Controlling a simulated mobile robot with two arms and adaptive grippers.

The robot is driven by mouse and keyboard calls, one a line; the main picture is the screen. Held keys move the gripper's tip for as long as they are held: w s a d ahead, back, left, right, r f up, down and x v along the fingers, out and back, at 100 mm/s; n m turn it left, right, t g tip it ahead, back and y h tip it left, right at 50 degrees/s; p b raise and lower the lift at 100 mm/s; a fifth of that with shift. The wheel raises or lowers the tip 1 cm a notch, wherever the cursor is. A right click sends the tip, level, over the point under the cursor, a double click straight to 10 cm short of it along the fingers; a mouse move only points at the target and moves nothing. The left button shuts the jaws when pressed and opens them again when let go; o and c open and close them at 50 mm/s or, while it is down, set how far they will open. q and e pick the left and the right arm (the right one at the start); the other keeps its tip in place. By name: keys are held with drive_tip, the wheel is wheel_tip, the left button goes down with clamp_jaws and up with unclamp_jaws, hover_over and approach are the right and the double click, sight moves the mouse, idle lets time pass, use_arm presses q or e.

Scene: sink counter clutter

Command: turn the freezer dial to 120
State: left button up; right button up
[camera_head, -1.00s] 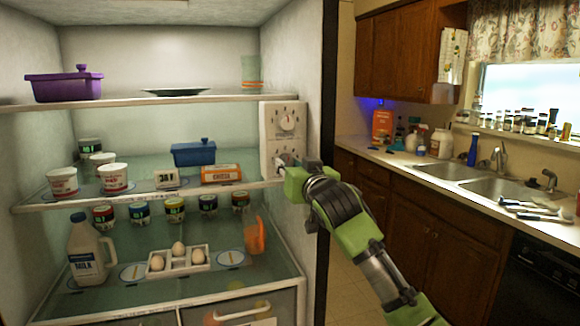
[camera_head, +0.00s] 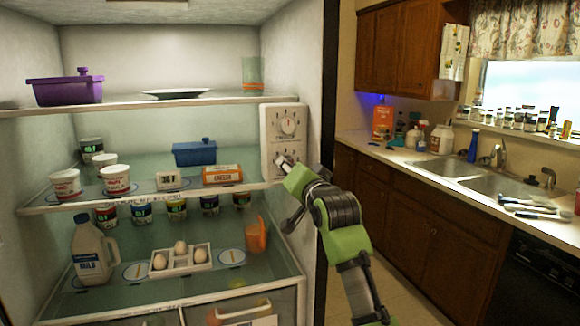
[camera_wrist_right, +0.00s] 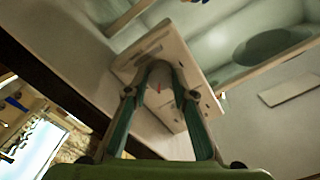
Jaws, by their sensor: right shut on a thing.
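A white control panel (camera_head: 271,142) on the fridge's right inner wall carries an upper dial (camera_head: 288,124) and a lower dial, which my gripper mostly covers. I cannot read which is the freezer dial. My right gripper (camera_head: 285,163) reaches the lower dial from the right and is shut on it. My left gripper is not in view.
The middle shelf beside the panel holds an orange-and-white cheese box (camera_head: 222,175) and a blue lidded dish (camera_head: 194,153). A milk jug (camera_head: 91,255) and an egg tray (camera_head: 181,262) stand below. The sink counter (camera_head: 400,157) lies to the right.

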idle(0.4)
drive_tip(key=o, duration=1.1)
drive_tip(key=v, duration=1.2)
